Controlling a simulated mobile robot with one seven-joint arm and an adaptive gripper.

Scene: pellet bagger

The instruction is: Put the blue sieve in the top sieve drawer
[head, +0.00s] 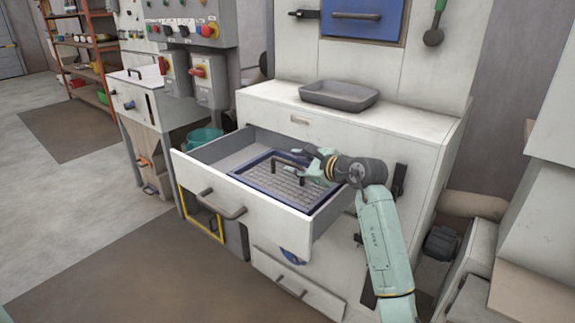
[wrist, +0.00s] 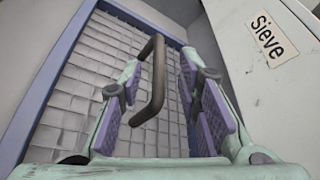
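The blue sieve (head: 250,183), a blue frame around a pale mesh, lies inside the open top drawer (head: 235,207). It also fills much of the wrist view (wrist: 88,75). Its dark handle (wrist: 155,75) stands up from the mesh. My gripper (head: 315,168) is over the right part of the sieve, inside the drawer's outline. In the wrist view my gripper (wrist: 165,112) is open, with one purple-padded finger on each side of the handle and visible gaps between. Part of the sieve is hidden behind my gripper in the head view.
The white cabinet (head: 410,128) carries a "Sieve" label (wrist: 267,38) in the wrist view. A grey tray (head: 340,96) sits on its top. A lower drawer (head: 290,288) stands slightly out below. A teal bucket (head: 205,137) is left of the open drawer. Floor in front is clear.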

